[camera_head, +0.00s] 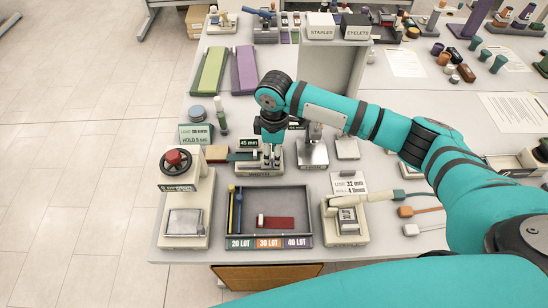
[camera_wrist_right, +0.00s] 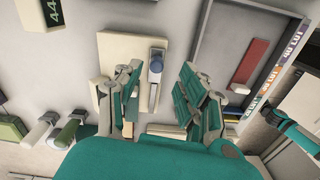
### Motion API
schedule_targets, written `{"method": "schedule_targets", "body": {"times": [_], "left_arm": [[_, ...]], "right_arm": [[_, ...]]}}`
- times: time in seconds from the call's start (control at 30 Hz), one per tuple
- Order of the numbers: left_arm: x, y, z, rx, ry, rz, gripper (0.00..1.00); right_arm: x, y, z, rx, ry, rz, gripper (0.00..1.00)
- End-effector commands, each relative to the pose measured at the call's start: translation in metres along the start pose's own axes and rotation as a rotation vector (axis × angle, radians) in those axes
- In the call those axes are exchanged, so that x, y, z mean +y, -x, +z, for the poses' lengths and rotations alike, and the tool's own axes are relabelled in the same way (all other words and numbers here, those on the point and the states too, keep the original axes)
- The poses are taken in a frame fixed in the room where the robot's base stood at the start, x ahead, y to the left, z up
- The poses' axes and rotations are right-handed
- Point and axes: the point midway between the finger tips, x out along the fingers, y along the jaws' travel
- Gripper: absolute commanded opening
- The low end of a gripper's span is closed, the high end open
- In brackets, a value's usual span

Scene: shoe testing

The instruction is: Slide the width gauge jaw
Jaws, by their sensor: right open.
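The device that looks like the width gauge (camera_head: 258,171) is a cream base on the table under my right gripper, beside a green "45 mm" sign (camera_head: 249,143). In the right wrist view its cream base (camera_wrist_right: 112,62) carries a grey upright part with a blue-grey knob (camera_wrist_right: 156,66), which may be the jaw. My right gripper (camera_head: 271,158) points down over the gauge. In the wrist view its fingers (camera_wrist_right: 159,84) are apart, with the knob between them and no clear contact. The gripper hides part of the gauge in the head view. My left gripper is out of view.
A grey tray (camera_head: 270,188) with a red block (camera_head: 276,222) stands in front. A "32 mm" card (camera_head: 348,183) stands farther right.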

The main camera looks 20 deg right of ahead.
Motion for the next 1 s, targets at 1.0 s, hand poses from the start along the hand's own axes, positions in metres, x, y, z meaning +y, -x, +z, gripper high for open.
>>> {"method": "schedule_targets", "body": {"times": [1.0], "left_arm": [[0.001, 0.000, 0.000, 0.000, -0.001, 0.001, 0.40]], "right_arm": [[-0.002, 0.090, -0.001, 0.000, 0.001, 0.000, 0.40]]}}
